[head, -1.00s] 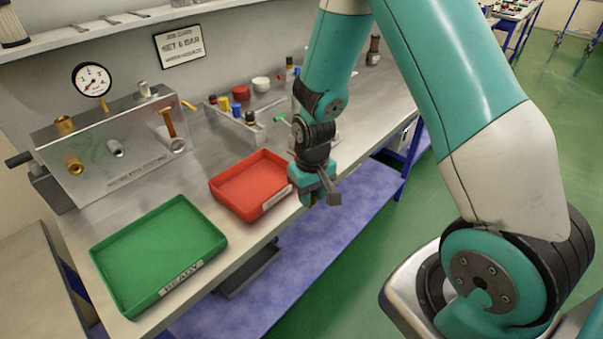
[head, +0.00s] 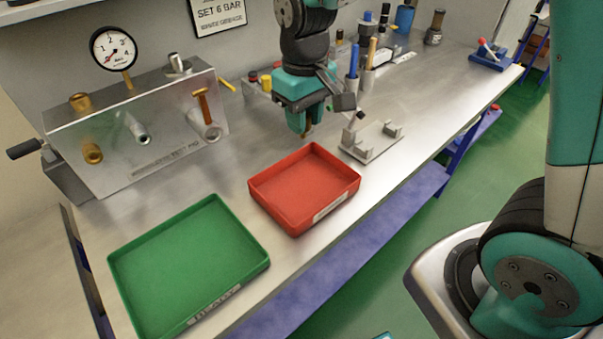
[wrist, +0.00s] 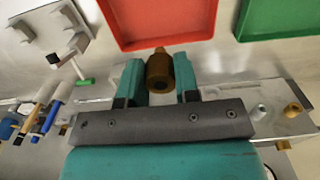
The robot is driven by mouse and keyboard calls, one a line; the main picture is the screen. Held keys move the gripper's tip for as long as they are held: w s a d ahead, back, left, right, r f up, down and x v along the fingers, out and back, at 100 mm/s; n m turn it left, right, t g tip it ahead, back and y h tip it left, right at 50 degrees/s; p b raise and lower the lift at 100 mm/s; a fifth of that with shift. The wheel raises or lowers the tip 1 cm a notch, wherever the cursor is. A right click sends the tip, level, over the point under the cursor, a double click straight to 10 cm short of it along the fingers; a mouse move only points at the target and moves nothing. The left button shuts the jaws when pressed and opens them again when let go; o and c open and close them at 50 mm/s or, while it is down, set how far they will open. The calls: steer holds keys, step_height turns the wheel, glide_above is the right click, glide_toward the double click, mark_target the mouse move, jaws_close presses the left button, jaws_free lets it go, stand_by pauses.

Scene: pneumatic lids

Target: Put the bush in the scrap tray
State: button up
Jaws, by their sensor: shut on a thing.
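My gripper (head: 301,126) hangs above the bench just behind the red tray (head: 281,219), pointing down. It is shut on a brown, brass-like bush (wrist: 160,74), which sits between the two teal fingers in the wrist view. In the head view the fingers hide nearly all of the bush. The red tray is empty, and its front label is too small to read; its edge also shows at the top of the wrist view (wrist: 165,45). The green tray (head: 190,262) stands to its left, also empty.
A metal manifold block (head: 150,150) with a gauge (head: 113,48) and several fittings stands at the back left. A small grey fixture (head: 371,142) sits right of the red tray. Pen holders and small parts stand farther back. The bench at right is mostly clear.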

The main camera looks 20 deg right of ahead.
step_height(320, 180, down, 15)
steer(key=shift+d+r+p, duration=0.1)
steer(key=shift+d+p, duration=0.05)
steer(key=shift+p, duration=0.5)
steer(key=o, duration=0.9)
steer(key=shift+o, duration=0.2)
step_height(320, 180, up, 12)
steer(key=shift+f+b, duration=0.25)
steer(key=shift+b, duration=0.65)
steer(key=s+a+r+n+y, duration=0.1)
steer(key=s+a+r+y, duration=0.1)
steer(key=s+r, duration=0.3)
steer(key=s+a+r+n+y, duration=0.2)
steer(key=s+r, duration=0.3)
steer(key=s, duration=0.8)
steer(key=shift+s+a+r, duration=0.3)
steer(key=shift+a+r, duration=0.05)
steer(key=shift+r, duration=0.05)
